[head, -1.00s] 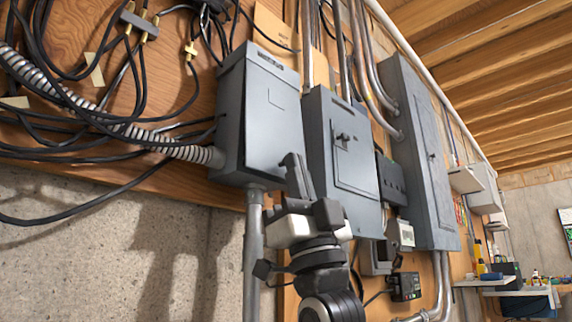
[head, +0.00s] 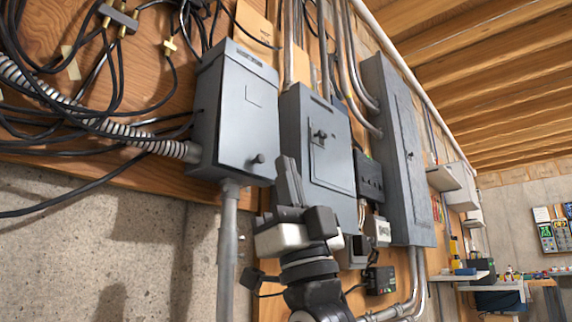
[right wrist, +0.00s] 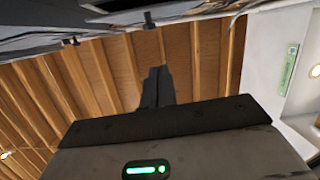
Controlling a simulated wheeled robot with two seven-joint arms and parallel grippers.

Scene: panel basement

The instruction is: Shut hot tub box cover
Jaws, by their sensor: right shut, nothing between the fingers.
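The hot tub box is taken to be the leftmost grey wall box (head: 205,130), with a small label at its top. Its grey cover (head: 240,115) lies over the front and looks flush or nearly so; any thin gap is too small to tell. A dark knob (head: 258,158) sticks out near the cover's lower right. My right gripper (head: 286,170) is shut and empty, fingers pointing up, just right of the cover's lower right corner and seemingly apart from it. Its shut fingers also show in the right wrist view (right wrist: 157,85). My left gripper is not in view.
A second grey box (head: 318,145) with a latch stands close right, behind my right gripper. A tall grey panel (head: 398,150) is further right. A metal conduit (head: 227,245) runs down below the leftmost box. Loose black cables (head: 100,130) hang at left.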

